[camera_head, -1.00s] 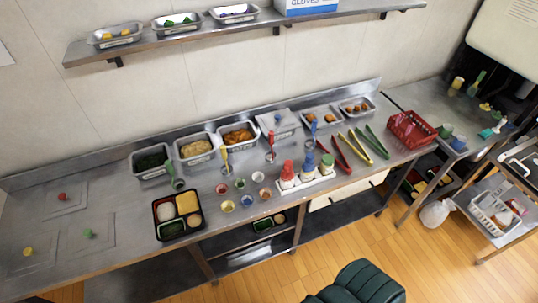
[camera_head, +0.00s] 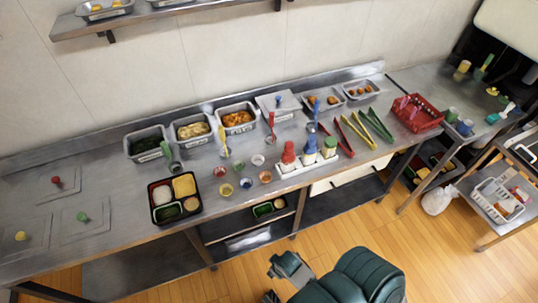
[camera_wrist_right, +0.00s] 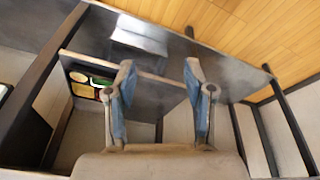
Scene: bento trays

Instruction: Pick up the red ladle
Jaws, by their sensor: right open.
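That view shows the shelves under the counter and the floor, not the ladle. In the head view my teal right arm (camera_head: 365,277) is at the bottom, in front of the counter and well below the ladle. My left gripper is not in view.
Near the ladle stand a yellow-handled ladle (camera_head: 223,137), a blue-handled ladle (camera_head: 315,112), small cups and a white holder with bottles (camera_head: 290,170). A bento tray (camera_head: 176,216) sits at the front left. The counter's front edge lies between my arm and the ladle.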

